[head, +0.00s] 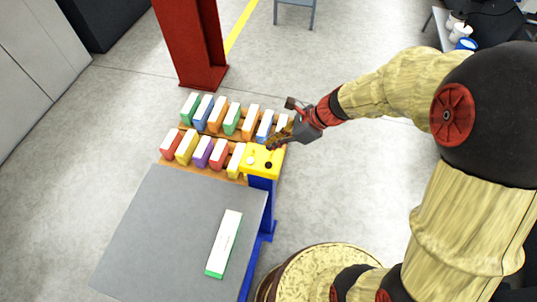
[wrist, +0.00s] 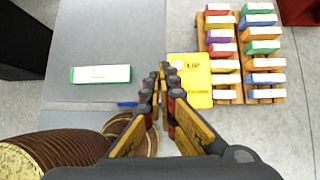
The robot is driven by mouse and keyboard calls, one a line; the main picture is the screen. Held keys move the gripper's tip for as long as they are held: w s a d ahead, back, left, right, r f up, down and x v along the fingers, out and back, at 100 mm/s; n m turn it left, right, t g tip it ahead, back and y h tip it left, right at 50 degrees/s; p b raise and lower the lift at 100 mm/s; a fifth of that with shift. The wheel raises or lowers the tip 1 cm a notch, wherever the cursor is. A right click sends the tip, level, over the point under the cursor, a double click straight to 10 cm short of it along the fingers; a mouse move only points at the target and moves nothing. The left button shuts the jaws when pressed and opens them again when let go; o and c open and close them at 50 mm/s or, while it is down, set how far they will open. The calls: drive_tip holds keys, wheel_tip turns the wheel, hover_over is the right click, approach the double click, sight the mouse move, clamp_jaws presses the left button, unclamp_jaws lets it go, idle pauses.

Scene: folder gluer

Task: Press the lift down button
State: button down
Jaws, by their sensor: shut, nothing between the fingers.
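The yellow control box (head: 262,153) stands on a blue post at the corner of the grey table. In the head view, its top has a white button (head: 250,160) and a black button (head: 268,165). In the wrist view, the box (wrist: 203,72) shows the word UP beside the white button (wrist: 178,64); the lower lettering is too small to read, and the black button cannot be made out behind the fingers. My gripper (head: 271,145) is shut and empty above the far edge of the box. In the wrist view, its fingertips (wrist: 162,68) overlap the box's left edge.
The grey table (head: 165,225) carries a white and green carton (head: 225,243). Two rows of coloured cartons (head: 203,152) stand on a wooden pallet beside the box, close to my gripper. A red column (head: 190,45) rises behind. Open floor lies right of the post.

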drive_tip(key=w+f+m+y+p, duration=0.1)
drive_tip(key=w+f+m, duration=0.3)
drive_tip(key=m, duration=0.4)
drive_tip(key=shift+a+f+t+p, duration=0.3)
drive_tip(key=shift+a+f+p, duration=0.1)
drive_tip(key=shift+p, duration=0.5)
drive_tip(key=b, duration=0.7)
hover_over(270, 162)
wheel_tip(270, 162, down, 7)
drive_tip(key=shift+s+a+r, duration=0.1)
drive_tip(key=shift+f+b, duration=0.4)
drive_tip(key=shift+f, duration=0.5)
drive_tip(key=shift+f, duration=0.1)
drive_tip(key=shift+f, duration=0.3)
